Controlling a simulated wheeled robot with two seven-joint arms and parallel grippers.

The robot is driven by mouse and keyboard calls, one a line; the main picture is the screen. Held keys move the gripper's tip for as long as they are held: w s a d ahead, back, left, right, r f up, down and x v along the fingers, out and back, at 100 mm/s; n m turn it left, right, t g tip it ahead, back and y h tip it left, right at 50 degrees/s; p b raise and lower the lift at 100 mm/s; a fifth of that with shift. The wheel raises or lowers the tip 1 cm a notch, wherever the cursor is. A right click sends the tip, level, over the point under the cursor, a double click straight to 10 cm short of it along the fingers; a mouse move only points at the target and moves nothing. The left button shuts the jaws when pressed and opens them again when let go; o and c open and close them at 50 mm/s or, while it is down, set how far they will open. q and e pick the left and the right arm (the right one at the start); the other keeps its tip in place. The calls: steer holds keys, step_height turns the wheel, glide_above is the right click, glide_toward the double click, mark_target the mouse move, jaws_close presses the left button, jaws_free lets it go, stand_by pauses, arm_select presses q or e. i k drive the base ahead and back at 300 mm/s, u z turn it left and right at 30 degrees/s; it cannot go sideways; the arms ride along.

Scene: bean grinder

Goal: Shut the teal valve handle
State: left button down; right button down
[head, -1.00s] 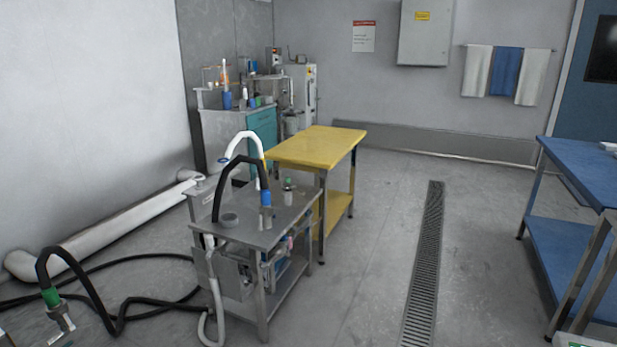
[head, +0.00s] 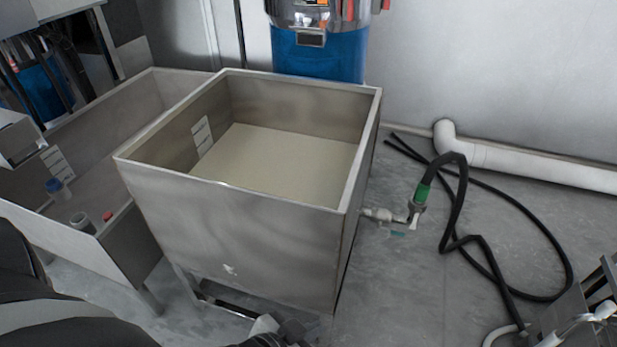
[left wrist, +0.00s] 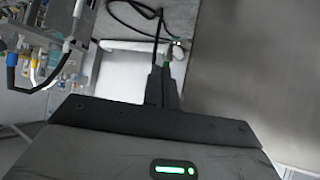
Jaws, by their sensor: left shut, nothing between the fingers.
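The teal valve handle (head: 398,233) is small and sits under the pale outlet valve (head: 384,215) on the right side of a steel tank (head: 235,235). A black hose with a green collar (head: 422,193) rises from that valve. My left gripper (left wrist: 162,70) is shut and empty, seen from behind in the left wrist view, where a bit of green (left wrist: 168,60) shows just past its fingertips. The teal handle cannot be made out in that view. In the head view my dark left arm comes in at the lower left, well short of the valve. My right gripper is not in view.
A lower steel basin (head: 130,105) stands left of the tank, and a blue machine (head: 318,52) behind it. Black hose (head: 560,262) loops over the floor to the right. A white pipe (head: 540,167) runs along the wall. Open floor (head: 400,290) lies right of the tank.

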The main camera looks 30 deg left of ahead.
mark_target(397, 233)
steer(key=u, duration=0.25)
steer(key=i, duration=0.4)
steer(key=z, duration=0.2)
steer(key=k, duration=0.8)
steer(key=u, duration=0.85)
steer(key=i, duration=1)
